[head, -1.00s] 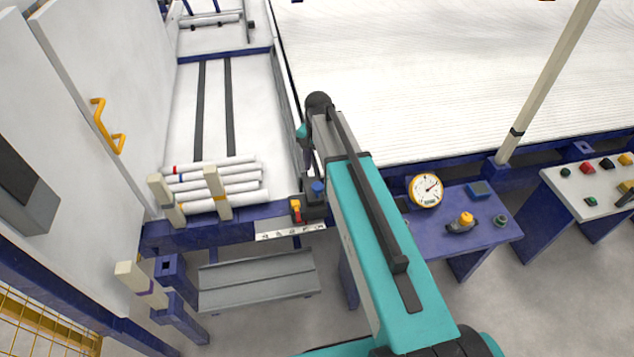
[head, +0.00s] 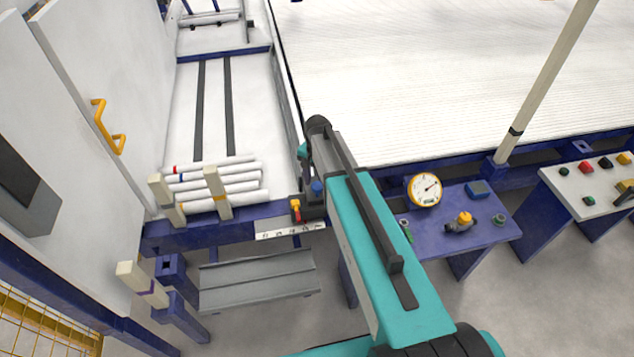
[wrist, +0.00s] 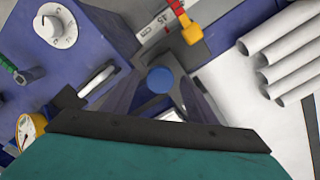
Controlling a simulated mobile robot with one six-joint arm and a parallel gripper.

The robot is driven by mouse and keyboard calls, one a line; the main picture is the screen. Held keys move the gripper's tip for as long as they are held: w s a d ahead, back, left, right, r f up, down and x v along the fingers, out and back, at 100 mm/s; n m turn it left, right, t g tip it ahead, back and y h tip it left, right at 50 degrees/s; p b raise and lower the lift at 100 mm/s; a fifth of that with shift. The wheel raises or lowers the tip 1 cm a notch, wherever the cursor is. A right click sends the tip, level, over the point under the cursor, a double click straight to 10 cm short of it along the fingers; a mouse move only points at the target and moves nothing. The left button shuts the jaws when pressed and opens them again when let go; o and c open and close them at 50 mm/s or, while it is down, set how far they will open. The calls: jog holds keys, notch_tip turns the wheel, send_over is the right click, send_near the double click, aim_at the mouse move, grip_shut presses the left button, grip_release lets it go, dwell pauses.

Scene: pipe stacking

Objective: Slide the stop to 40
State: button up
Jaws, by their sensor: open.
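The stop is a dark block with a blue round knob (head: 317,188), on the blue rail right of the pipes. A red and yellow lever (head: 296,209) sits at its left side. In the wrist view the knob (wrist: 160,79) is between the fingers of my gripper (wrist: 168,76), which is open. I cannot tell whether the fingers touch it. The white scale strip (head: 290,231) runs along the rail's front; it also shows in the wrist view (wrist: 154,30), where a number like 45 is beside the lever (wrist: 188,27). My arm hides part of the stop.
Several white pipes (head: 215,185) lie left of the stop between cream posts (head: 217,192). A blue table (head: 450,228) with a round gauge (head: 425,189) stands to the right. A grey tray (head: 258,275) is below the rail.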

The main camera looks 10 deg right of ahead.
grip_shut()
jog(key=a, duration=0.5)
jog(key=shift+a, duration=0.3)
grip_release()
jog(key=shift+r, duration=0.1)
notch_tip(320, 180, up, 14)
jog(key=b, duration=0.1)
dwell(1.0)
